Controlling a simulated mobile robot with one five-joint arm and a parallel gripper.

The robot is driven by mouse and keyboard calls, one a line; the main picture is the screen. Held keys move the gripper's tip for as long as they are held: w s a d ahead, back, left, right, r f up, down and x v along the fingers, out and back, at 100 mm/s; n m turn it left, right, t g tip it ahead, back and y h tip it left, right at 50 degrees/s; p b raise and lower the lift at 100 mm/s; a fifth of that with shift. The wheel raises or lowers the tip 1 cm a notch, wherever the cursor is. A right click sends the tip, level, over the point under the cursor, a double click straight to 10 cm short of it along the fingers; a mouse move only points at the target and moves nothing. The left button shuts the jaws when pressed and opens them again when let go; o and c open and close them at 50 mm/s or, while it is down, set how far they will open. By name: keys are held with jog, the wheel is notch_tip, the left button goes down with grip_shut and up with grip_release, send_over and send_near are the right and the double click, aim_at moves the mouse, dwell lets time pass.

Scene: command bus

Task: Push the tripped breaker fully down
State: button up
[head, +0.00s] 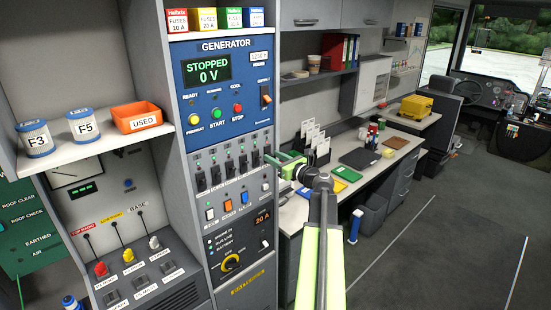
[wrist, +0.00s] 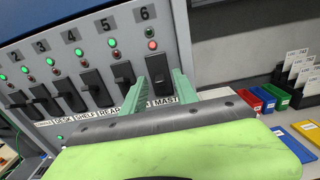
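A row of black breaker levers sits on the grey generator panel. In the head view my gripper (head: 276,160) reaches the right end of the breaker row (head: 229,167).
The generator display (head: 208,69) reads STOPPED 0 V above the breakers. Coloured switches (head: 228,206) and a rotary knob (head: 231,263) lie below. A desk (head: 380,165) with trays and folders stands right of the panel. Floor to the right is clear.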

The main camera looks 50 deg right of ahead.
jog(key=shift+c, duration=0.2)
grip_shut()
jog(key=t+b, duration=0.2)
jog(key=b, duration=0.2)
jog(key=f+t+b, duration=0.1)
jog(key=b, duration=0.4)
jog(key=f+t+b, duration=0.1)
jog(key=t+b, duration=0.1)
jog(key=b, duration=0.2)
jog(key=shift+w+f+t, duration=0.1)
jog(key=shift+w+t, duration=0.15)
jog(key=shift+t, duration=0.05)
jog(key=shift+o, duration=0.2)
grip_release()
